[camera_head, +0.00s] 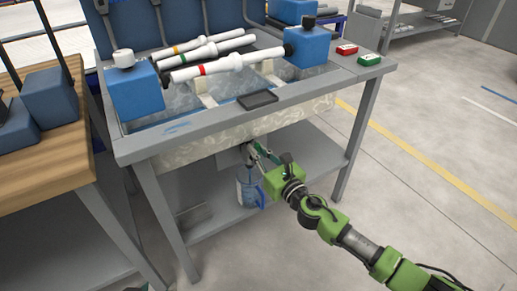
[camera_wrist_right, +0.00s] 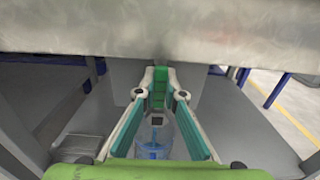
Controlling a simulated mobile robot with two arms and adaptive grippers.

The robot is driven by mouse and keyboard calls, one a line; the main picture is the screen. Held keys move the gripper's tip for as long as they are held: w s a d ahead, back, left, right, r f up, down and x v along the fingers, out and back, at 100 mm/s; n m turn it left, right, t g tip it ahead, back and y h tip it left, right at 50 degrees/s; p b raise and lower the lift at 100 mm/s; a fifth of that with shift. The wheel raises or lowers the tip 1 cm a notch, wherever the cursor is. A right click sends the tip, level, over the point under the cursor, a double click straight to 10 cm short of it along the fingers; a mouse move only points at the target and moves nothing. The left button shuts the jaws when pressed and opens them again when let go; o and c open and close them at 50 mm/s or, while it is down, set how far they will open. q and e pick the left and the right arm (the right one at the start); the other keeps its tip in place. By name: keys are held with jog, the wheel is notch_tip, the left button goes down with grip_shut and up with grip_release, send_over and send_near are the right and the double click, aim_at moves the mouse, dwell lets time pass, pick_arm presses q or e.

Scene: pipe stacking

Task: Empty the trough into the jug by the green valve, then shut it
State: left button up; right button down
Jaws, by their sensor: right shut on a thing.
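The trough (camera_head: 215,150) is a grey metal basin set in the workbench. Its inside looks wet, with a bluish surface; the water level is hard to judge. Under it, the jug (camera_head: 247,188), clear with a blue handle, stands on the lower shelf. It also shows between my fingers in the right wrist view (camera_wrist_right: 153,143). My right gripper (camera_head: 254,149) reaches under the trough's front, above the jug. Its fingertips are closed on the green valve (camera_wrist_right: 160,88), whose handle points toward the camera. The spout is mostly hidden. My left gripper's jaws are out of view.
White pipes with coloured bands (camera_head: 208,68) lie across blue blocks (camera_head: 136,92) over the trough. A red button (camera_head: 346,50) and a green button (camera_head: 369,60) sit on the right rim. A wooden table (camera_head: 45,160) stands at left. Floor at right is clear.

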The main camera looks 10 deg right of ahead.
dwell(0.3)
jog(key=c, duration=2.1)
grip_release()
jog(key=shift+s, duration=0.1)
jog(key=v, duration=1.1)
jog(key=shift+s, duration=0.4)
jog(key=shift+d, duration=0.1)
